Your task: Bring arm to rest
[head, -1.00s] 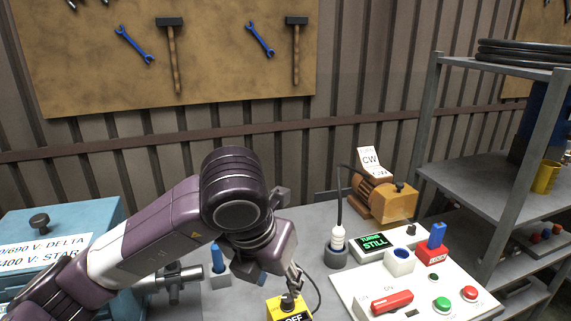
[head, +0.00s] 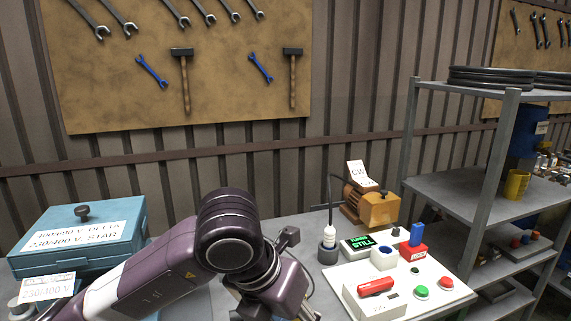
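My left arm comes in from the lower left, its dark purple wrist joint (head: 230,238) bent over the bench. My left gripper (head: 258,309) is at the bottom edge of the head view, mostly cut off and covered by the wrist. Its fingertips do not show, so I cannot tell whether it is open or shut. My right arm and gripper are not in view.
A white control panel (head: 445,292) with a red handle, buttons and a blue-and-red lock block stands right of the wrist. A small orange motor (head: 370,204) is behind it. A blue box (head: 80,240) stands at left, a grey shelf (head: 455,195) at right.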

